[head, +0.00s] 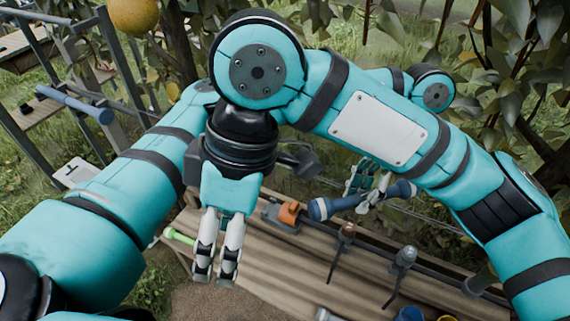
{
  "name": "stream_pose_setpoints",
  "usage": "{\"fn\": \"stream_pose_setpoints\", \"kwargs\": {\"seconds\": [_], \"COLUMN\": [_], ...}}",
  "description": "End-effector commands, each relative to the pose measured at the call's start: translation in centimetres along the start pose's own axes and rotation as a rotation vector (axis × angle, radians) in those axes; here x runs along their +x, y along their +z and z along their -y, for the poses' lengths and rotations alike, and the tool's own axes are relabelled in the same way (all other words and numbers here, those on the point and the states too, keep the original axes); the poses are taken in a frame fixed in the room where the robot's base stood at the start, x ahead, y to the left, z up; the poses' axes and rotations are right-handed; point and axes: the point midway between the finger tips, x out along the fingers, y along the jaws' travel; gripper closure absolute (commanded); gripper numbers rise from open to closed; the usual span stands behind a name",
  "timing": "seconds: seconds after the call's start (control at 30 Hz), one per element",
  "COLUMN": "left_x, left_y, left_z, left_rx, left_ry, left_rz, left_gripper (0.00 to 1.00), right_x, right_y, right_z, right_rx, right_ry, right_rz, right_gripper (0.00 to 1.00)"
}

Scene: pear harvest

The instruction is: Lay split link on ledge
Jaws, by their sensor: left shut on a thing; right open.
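My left gripper (367,186), partly hidden by my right arm, is shut around the middle of a dark blue bar with thick rounded ends (322,208). This bar may be the split link; its details are too small to tell. My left gripper is above the far side of a wooden bench (270,270). My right gripper (216,276) hangs over the bench's left part, fingers down, open and empty. I cannot tell which surface is the ledge; a dark rail (437,265) runs along the bench's far edge.
On the bench are an orange-and-grey tool (284,214), dark-handled tools (346,235) (402,262) and a blue cup (409,314). A light green handle (178,236) sticks out at its left end. A metal rack (85,75) stands left. Foliage hangs close at the right. The bench's front middle is mostly clear.

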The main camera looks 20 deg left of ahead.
Motion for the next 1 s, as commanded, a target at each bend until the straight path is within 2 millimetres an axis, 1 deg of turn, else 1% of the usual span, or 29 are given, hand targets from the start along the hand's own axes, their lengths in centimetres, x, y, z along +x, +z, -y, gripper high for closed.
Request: {"fn": "stream_pose_setpoints", "kwargs": {"seconds": [0.03,0.1,0.17,0.2,0.3,0.4,0.53,0.63,0.73,1.0], "left_x": [0.0,0.0,0.0,0.0,0.0,0.0,0.0,0.0,0.0,0.0], "left_y": [0.0,0.0,0.0,0.0,0.0,0.0,0.0,0.0,0.0,0.0], "left_z": [0.0,0.0,0.0,0.0,0.0,0.0,0.0,0.0,0.0,0.0], "left_rx": [0.0,0.0,0.0,0.0,0.0,0.0,0.0,0.0,0.0,0.0], "left_ry": [0.0,0.0,0.0,0.0,0.0,0.0,0.0,0.0,0.0,0.0], "left_rz": [0.0,0.0,0.0,0.0,0.0,0.0,0.0,0.0,0.0,0.0], "left_gripper": [1.0,1.0,1.0,1.0,1.0,1.0,1.0,1.0,1.0,1.0], "right_x": [-1.2,-2.6,-3.4,-3.8,-4.2,-4.7,-5.1,-4.9,-4.1,-0.2], "right_y": [0.0,0.4,0.8,1.2,3.0,4.4,5.6,6.1,6.7,9.5], "right_z": [0.7,1.4,1.1,0.1,-4.3,-7.2,-9.2,-9.8,-10.2,-11.8], "right_rx": [-0.118,-0.274,-0.372,-0.407,-0.393,-0.366,-0.344,-0.34,-0.339,-0.339], "right_ry": [0.055,0.109,0.146,0.167,0.207,0.23,0.246,0.248,0.247,0.245], "right_rz": [0.079,0.197,0.306,0.38,0.527,0.601,0.65,0.663,0.663,0.659], "right_gripper": [0.38,0.38,0.38,0.38,0.38,0.38,0.38,0.38,0.38,0.38]}}
